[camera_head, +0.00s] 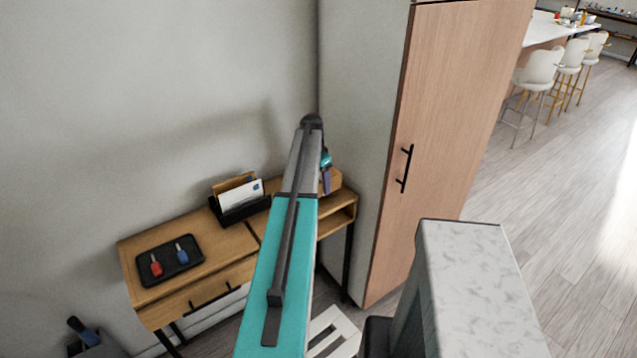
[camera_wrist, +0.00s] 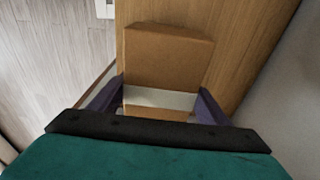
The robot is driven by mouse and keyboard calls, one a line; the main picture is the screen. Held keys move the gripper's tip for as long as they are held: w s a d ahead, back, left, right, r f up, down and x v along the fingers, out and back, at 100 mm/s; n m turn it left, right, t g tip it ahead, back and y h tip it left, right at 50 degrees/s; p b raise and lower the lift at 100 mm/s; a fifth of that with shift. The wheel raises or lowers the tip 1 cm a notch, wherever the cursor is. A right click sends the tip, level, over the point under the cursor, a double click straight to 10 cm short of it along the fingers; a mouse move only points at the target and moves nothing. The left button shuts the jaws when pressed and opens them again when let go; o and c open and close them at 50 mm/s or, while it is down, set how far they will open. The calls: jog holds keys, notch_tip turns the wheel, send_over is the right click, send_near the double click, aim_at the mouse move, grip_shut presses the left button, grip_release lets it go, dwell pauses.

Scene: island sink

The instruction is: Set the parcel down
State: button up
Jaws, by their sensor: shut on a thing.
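A brown cardboard parcel (camera_wrist: 166,58) with a pale band across its near part sits between the two purple fingers of my gripper (camera_wrist: 161,90) in the wrist view. My gripper is shut on it. Behind the parcel in that view is the wooden top of the console table (camera_wrist: 237,50). In the head view, my gripper (camera_head: 327,178) is at the right end of the console table (camera_head: 215,263), close to the tall cabinet. The parcel (camera_head: 336,181) shows there only in part, behind my gripper and arm. I cannot tell whether it touches the table top.
A black tray (camera_head: 187,263) with a red and a blue item lies on the table's left part. A black letter holder (camera_head: 233,216) with envelopes stands left of my arm. The tall wooden cabinet (camera_head: 455,90) stands close at the right. A wall runs behind the table.

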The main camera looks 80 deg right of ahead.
jog(key=shift+w+d, duration=0.3)
jog(key=shift+d, duration=0.45)
jog(key=shift+f+p, duration=0.15)
jog(key=shift+p, duration=0.15)
jog(key=shift+f+p, duration=0.85)
jog(key=shift+f, duration=0.8)
jog(key=shift+f, duration=0.15)
jog(key=o, duration=1.2)
jog(key=shift+o, duration=0.2)
jog(key=shift+r, duration=0.2)
jog(key=shift+w+a+r+b, duration=0.2)
jog(key=shift+r+b, duration=0.6)
jog(key=shift+r, duration=1.15)
jog(key=shift+w+a+r+b, duration=0.15)
jog(key=shift+r+b, duration=0.6)
jog(key=shift+r, duration=1.25)
jog(key=shift+w+a+r+b, duration=0.2)
jog(key=shift+r+b, duration=0.6)
jog(key=shift+r, duration=1.15)
